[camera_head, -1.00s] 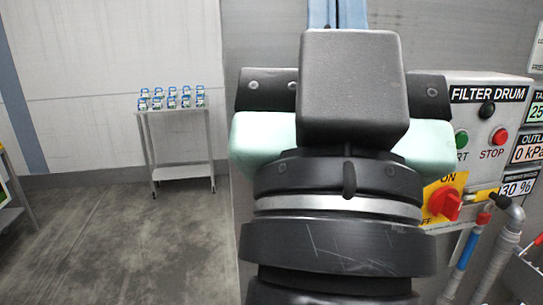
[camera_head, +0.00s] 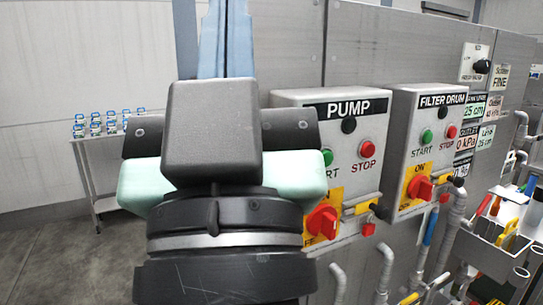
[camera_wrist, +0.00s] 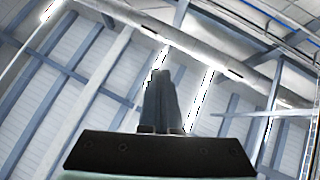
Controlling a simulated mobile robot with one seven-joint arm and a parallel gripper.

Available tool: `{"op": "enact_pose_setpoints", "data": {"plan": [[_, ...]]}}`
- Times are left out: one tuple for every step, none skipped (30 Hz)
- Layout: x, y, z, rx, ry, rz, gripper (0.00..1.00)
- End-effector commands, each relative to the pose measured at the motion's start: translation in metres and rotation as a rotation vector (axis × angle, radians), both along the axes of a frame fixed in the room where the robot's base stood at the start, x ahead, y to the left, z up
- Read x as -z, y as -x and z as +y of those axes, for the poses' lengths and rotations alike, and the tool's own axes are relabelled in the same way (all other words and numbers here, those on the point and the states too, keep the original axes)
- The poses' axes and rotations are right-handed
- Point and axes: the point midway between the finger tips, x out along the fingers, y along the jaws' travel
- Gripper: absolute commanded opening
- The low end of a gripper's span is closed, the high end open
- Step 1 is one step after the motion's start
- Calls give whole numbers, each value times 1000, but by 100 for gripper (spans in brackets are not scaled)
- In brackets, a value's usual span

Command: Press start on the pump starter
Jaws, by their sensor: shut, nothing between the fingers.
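The pump starter (camera_head: 376,125) is a grey box on the wall, right of my arm in the head view, labelled PUMP. Its green START button (camera_head: 327,157) shows at the edge of my wrist, which hides part of the START label. Its red STOP button (camera_head: 367,148) and red rotary switch (camera_head: 322,222) on a yellow plate are in view. My gripper (camera_wrist: 160,75) shows in the wrist view, shut and empty, pointing up toward the ceiling.
A similar FILTER DRUM starter (camera_head: 441,97) with its own buttons is to the right. Pipes and a tool caddy (camera_head: 487,240) are at the lower right. A small table (camera_head: 100,170) with several jars stands at the left. The floor there is clear.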

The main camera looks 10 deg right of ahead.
Motion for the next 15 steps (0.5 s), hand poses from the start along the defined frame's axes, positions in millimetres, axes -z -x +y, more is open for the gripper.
{"op": "enact_pose_setpoints", "data": {"plan": [[-2, -8, -6, 56, 33, 25, 0], [-1, -13, -10, 101, 62, 42, 0], [1, -21, -17, 174, 113, 72, 0], [4, -29, -23, 240, 160, 101, 0], [7, -36, -30, 310, 214, 132, 0], [14, -46, -40, 412, 299, 180, 0], [19, -53, -49, 492, 370, 218, 0], [26, -59, -57, 570, 448, 261, 0], [35, -67, -68, 673, 559, 316, 0], [44, -71, -76, 745, 644, 360, 0], [51, -75, -84, 815, 733, 402, 0], [63, -79, -95, 903, 858, 458, 0], [71, -81, -102, 964, 955, 501, 0], [80, -82, -110, 1020, 1054, 542, 0], [92, -83, -119, 1088, 1189, 593, 0]]}}
